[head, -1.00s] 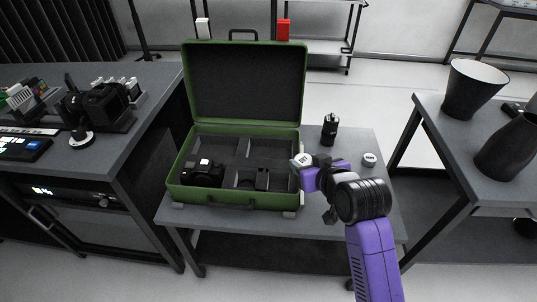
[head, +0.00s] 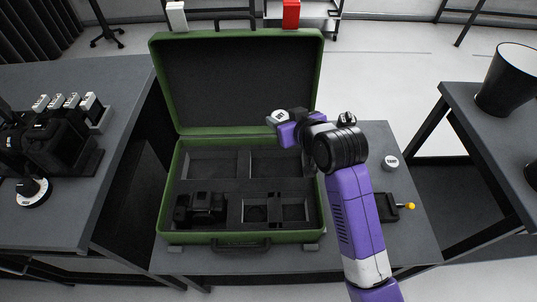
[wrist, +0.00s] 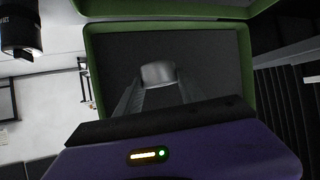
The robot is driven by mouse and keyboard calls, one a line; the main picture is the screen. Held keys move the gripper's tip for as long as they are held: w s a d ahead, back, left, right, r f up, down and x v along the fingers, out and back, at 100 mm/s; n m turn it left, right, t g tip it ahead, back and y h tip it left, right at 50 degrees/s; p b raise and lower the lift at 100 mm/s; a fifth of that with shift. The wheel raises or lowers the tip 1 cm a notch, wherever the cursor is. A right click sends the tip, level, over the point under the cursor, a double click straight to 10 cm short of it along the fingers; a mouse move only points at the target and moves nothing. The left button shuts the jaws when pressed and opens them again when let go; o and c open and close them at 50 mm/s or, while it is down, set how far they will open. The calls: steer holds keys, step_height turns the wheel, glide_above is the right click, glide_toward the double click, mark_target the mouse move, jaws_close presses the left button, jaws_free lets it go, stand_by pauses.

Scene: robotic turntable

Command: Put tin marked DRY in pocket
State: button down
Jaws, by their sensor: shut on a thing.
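My gripper (head: 282,121) is shut on a small tin (head: 279,116) with a pale lid and dark lettering too small to read. It holds the tin above the back right of the open green case (head: 174,237), in front of the raised lid. In the wrist view the tin (wrist: 158,74) sits between the two fingers. A second pale-lidded tin (head: 390,162) stands on the table right of the case; its lettering is also unreadable. The case's dark insert has several pockets. The back left pocket (head: 212,165) looks empty. My arm hides part of the back right pocket (head: 268,163).
A black camera (head: 200,208) lies in the front left pocket. The front right pockets (head: 275,210) hold a dark item. A black bottle (head: 347,118) stands behind my arm. A dark tool with a yellow tip (head: 408,206) lies on the table (head: 370,136) at right.

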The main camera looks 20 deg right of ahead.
mark_target(278, 167)
steer(key=shift+w+f, duration=0.2)
steer(key=shift+w, duration=0.15)
step_height(278, 167, down, 20)
steer(key=b, duration=0.3)
steer(key=shift+w+r, duration=0.15)
steer(key=shift+r, duration=0.05)
steer(key=shift+f, duration=0.15)
steer(key=c, duration=0.7)
jaws_free()
